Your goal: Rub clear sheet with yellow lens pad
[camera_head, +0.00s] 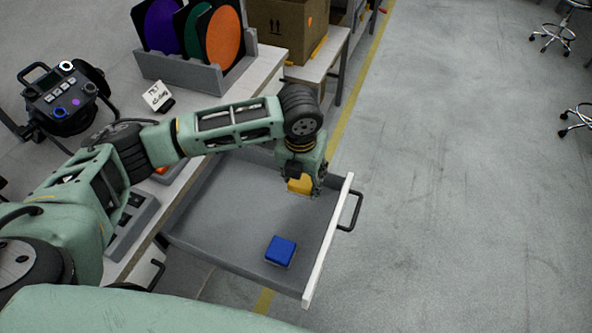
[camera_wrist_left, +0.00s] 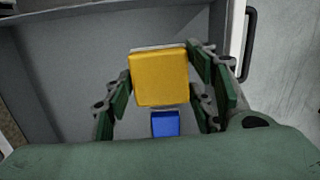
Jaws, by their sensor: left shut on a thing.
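The yellow lens pad (camera_wrist_left: 160,78) is a square block between the fingers of my left gripper (camera_wrist_left: 166,84), which is shut on it. In the head view the pad (camera_head: 300,184) shows just below the gripper (camera_head: 301,182), over the far right part of an open grey drawer (camera_head: 215,222). A blue pad (camera_head: 281,250) lies in the drawer nearer to me; it also shows below the yellow pad in the left wrist view (camera_wrist_left: 165,123). I cannot make out a clear sheet in either view. My right gripper is not in view.
The drawer has a white front (camera_head: 326,245) with a dark handle (camera_head: 352,211). On the bench, a grey rack (camera_head: 180,75) holds purple, green and orange discs. A black lamp (camera_head: 66,98), a small white card (camera_head: 157,96) and a cardboard box (camera_head: 287,30) stand nearby. The floor on the right is open.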

